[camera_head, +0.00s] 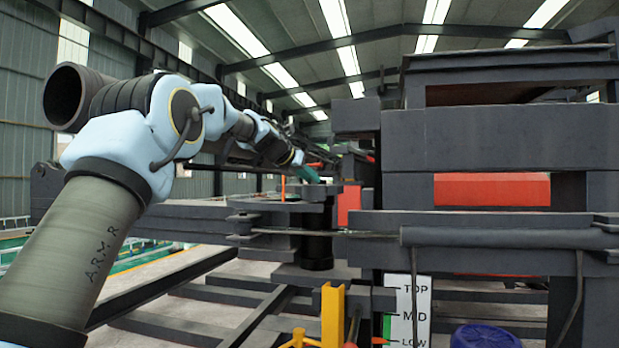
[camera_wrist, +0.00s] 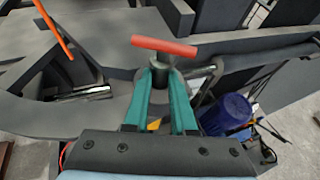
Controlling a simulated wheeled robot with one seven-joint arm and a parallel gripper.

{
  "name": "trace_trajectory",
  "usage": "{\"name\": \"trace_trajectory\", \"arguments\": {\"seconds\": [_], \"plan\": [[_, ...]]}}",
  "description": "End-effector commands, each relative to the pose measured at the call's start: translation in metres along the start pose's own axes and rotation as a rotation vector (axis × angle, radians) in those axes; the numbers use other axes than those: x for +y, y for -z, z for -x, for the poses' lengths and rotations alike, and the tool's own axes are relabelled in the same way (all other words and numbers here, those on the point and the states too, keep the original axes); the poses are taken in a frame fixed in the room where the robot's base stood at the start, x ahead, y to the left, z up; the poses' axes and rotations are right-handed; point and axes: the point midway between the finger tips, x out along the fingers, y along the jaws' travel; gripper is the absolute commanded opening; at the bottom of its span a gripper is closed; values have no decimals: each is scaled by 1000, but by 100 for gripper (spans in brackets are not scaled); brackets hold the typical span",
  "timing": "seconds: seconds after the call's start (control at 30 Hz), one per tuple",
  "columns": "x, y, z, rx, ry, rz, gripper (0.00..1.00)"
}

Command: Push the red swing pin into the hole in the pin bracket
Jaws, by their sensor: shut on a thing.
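The red swing pin has a red crossbar (camera_wrist: 165,46) on top of a dark upright shaft (camera_wrist: 160,72) in the wrist view. My gripper (camera_wrist: 160,82) has its teal fingers shut on that shaft, just below the crossbar. In the head view my gripper (camera_head: 306,174) is small and sits just above the dark grey bracket plates (camera_head: 300,207). The pin's red bar (camera_head: 316,165) shows faintly beside it. The pin's lower end and the hole in the bracket are hidden by the fingers and plates, so I cannot tell how deep the pin sits.
An orange rod (camera_wrist: 53,24) stands at the upper left of the wrist view. A blue drum (camera_wrist: 229,115) is on the floor to the right. In the head view, a yellow post (camera_head: 333,315) and a TOP/MID/LOW sign (camera_head: 408,310) stand below. Heavy grey beams (camera_head: 510,140) fill the right.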

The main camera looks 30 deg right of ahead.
Motion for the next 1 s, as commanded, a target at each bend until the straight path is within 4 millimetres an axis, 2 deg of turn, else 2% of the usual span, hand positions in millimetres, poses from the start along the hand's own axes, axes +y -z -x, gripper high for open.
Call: {"name": "trace_trajectory", "arguments": {"seconds": [0.37,0.4,0.7,0.87,1.0], "plan": [[0,8,-4,-1,0,-1,0],[0,8,-3,-1,0,-1,26],[0,11,-5,5,2,0,59],[0,13,6,6,0,0,59],[2,13,31,2,-3,1,59]]}}
